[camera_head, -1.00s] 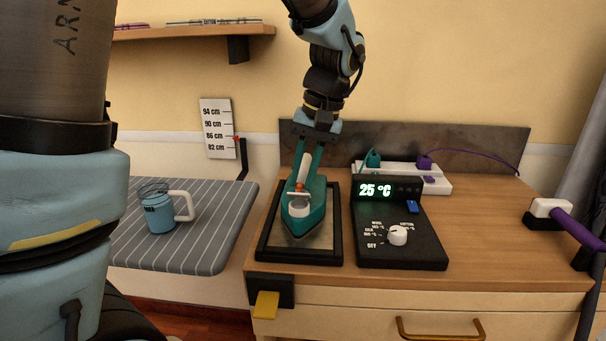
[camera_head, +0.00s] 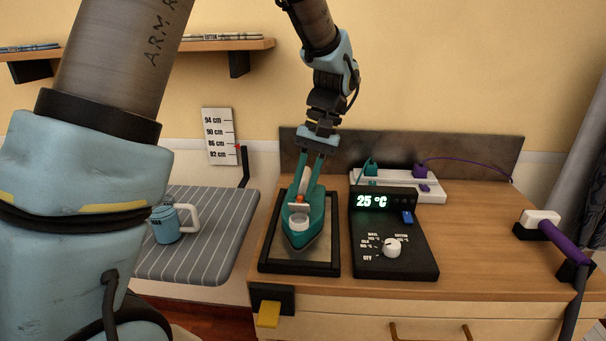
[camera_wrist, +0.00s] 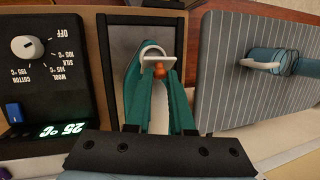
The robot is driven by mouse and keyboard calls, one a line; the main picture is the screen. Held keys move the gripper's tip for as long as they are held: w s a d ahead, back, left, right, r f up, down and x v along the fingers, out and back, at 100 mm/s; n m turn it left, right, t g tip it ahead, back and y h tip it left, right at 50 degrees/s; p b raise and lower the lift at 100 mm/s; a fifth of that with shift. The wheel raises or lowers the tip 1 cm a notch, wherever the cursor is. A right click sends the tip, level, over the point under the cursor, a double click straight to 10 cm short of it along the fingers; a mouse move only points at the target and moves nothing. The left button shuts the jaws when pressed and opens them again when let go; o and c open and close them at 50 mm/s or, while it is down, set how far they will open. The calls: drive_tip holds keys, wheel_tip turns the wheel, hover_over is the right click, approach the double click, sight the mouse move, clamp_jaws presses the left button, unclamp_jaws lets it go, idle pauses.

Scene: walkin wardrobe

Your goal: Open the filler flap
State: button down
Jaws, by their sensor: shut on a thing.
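A teal iron (camera_head: 296,237) lies on the dark-framed rest on the wooden worktop. A white ring-shaped filler opening (camera_head: 299,223) is on its upper front. The white filler flap (camera_head: 298,208) stands raised behind the opening; in the wrist view the flap (camera_wrist: 157,59) shows as a white bar. A small orange part (camera_head: 300,199) is just behind it, between my fingertips. My gripper (camera_head: 304,192) reaches down from behind over the iron, its teal fingers closed in at the flap. In the wrist view my gripper (camera_wrist: 158,78) partly hides the iron; the exact contact is hard to see.
A black control box (camera_head: 395,245) with a white knob and a 25 °C display stands right of the iron. A power strip (camera_head: 430,188) is behind it. A striped board (camera_head: 210,255) with a blue mug (camera_head: 166,226) is at left. A purple-handled tool (camera_head: 560,238) is at right.

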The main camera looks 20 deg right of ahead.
drive_tip(key=shift+w, duration=0.1)
idle(0.3)
drive_tip(key=c, duration=0.8)
unclamp_jaws()
drive_tip(key=shift+d+r, duration=0.1)
drive_tip(key=b+v, duration=0.1)
drive_tip(key=v, duration=0.9)
drive_tip(key=shift+w+d+r+b, duration=0.15)
drive_tip(key=shift+r+b, duration=0.1)
drive_tip(key=shift+b, duration=0.15)
drive_tip(key=shift+o, duration=0.2)
